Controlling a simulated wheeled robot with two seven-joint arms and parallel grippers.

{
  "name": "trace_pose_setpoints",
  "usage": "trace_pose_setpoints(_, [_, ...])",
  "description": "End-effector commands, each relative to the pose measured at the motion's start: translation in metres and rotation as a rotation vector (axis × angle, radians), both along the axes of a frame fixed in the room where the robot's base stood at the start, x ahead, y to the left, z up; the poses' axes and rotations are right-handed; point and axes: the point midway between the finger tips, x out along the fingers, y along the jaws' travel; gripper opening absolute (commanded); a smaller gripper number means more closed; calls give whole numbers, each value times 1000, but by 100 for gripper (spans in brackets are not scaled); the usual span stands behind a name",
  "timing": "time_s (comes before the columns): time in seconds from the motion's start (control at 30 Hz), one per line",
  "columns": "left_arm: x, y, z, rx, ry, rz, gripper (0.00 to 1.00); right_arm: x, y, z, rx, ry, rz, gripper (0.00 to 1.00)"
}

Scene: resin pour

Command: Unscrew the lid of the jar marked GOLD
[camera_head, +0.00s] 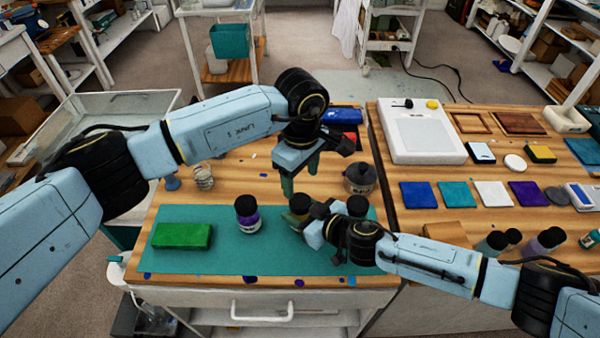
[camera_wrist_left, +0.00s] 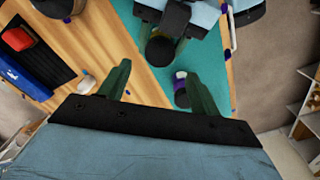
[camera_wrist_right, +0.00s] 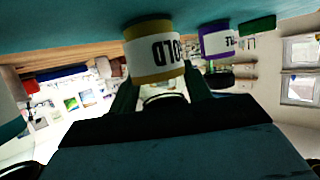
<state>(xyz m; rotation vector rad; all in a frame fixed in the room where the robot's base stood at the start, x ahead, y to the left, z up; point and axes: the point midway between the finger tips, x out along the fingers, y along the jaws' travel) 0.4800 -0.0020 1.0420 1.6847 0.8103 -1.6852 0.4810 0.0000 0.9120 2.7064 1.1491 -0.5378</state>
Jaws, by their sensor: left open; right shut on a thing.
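The GOLD jar (camera_wrist_right: 155,52) stands on the teal mat (camera_head: 200,258), with a dark lid that shows in the left wrist view (camera_wrist_left: 160,49). In the right wrist view it appears upside down, with yellow bands and part of its label visible. My right gripper (camera_wrist_right: 160,88) is shut on the jar's body from the side. In the head view the jar (camera_head: 292,218) is partly covered by my right gripper. My left gripper (camera_wrist_left: 160,82) is open and empty, pointing down from above the jar, its fingers apart from the lid.
A purple jar (camera_head: 247,214) stands left of the GOLD jar, and another dark-lidded jar (camera_head: 357,205) stands to the right. A green block (camera_head: 182,235) lies on the mat's left side. A grey pot (camera_head: 360,178) and a wire coil (camera_head: 204,177) stand behind the mat.

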Motion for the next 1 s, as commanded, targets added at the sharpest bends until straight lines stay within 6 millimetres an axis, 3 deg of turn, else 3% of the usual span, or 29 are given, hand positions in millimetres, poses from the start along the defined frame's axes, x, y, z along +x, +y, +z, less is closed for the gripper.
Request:
trace_pose_setpoints(0.23, [0,1,-1,0,2,-113,63,0,-1,-1,-2,1,-1,0])
trace_pose_setpoints(0.7, [0,1,-66,0,2,-113,63,0,0,-1,-1,0,-1,0])
trace_pose_setpoints(1.0, [1,2,-75,0,0,-112,63,0,0,-1,-1,0,-1,0])
